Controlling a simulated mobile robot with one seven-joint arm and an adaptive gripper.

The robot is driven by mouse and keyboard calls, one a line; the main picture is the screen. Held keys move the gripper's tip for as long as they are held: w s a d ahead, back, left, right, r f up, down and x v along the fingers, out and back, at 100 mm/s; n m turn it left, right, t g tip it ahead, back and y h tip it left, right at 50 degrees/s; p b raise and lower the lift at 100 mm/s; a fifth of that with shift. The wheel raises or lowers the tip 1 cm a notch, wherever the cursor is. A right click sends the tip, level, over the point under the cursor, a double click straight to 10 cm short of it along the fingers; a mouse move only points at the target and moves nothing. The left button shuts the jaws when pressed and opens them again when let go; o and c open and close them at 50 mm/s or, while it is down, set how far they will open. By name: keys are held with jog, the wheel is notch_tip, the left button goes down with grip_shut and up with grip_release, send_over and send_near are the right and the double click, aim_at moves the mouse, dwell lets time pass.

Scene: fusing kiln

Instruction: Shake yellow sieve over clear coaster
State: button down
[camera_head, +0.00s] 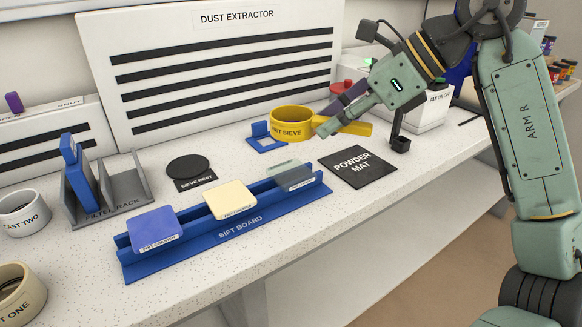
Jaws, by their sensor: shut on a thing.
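My gripper (338,117) is shut on the yellow handle of the yellow sieve (291,121), a round cup with a dark label. It holds the sieve in the air, roughly level, behind and above the clear coaster. The clear coaster (285,169) is a see-through greyish square at the right end of the blue sift board (200,249). A cream coaster (230,200) sits in the middle of the board and a blue coaster (153,228) at its left end. The inside bottom of the sieve is hidden.
A black powder mat (361,167) lies right of the board. The empty sieve rest (187,168) lies behind it. The dust extractor (215,70) closes the back.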

jog(key=shift+w+d, duration=0.3)
jog(key=shift+d, duration=0.15)
jog(key=shift+s+a, duration=0.1)
jog(key=shift+s+a+b, duration=0.45)
jog(key=shift+s+a, duration=0.2)
jog(key=shift+a, duration=0.3)
jog(key=shift+d, duration=0.1)
jog(key=shift+w+d+p, duration=0.55)
jog(key=shift+w+d, duration=0.15)
jog(key=shift+d, duration=0.2)
